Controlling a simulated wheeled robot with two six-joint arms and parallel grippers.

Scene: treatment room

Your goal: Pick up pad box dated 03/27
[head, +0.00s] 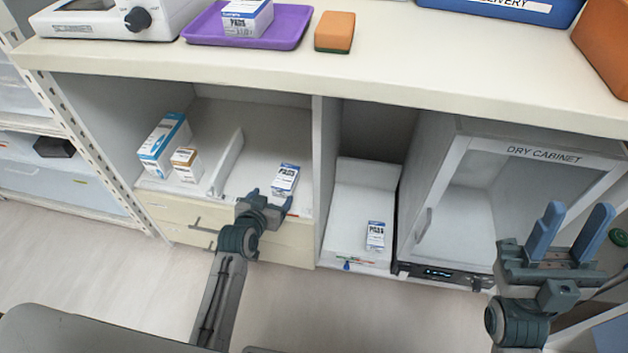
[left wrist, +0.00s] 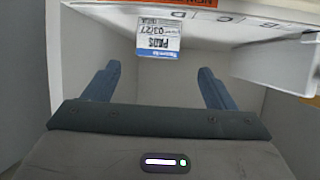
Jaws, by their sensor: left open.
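The pad box dated 03/27 (left wrist: 158,38) is white and blue, and its label reads upside down in the left wrist view. In the head view I take it to be the pads box (head: 285,178) in the left shelf compartment, just beyond my left gripper. My left gripper (head: 270,199) is open and empty at the compartment's front. In the left wrist view its two fingers (left wrist: 160,72) stand wide apart, with the box ahead between them and not touching. My right gripper (head: 577,212) is open and empty, in front of the dry cabinet.
Another pads box (head: 375,235) stands in the middle compartment. A third (head: 247,17) is on the purple tray (head: 203,33). A blue-white box (head: 165,140) and a small brown-white box (head: 185,163) stand left of a white divider (head: 226,162). The dry cabinet (head: 500,190) is right.

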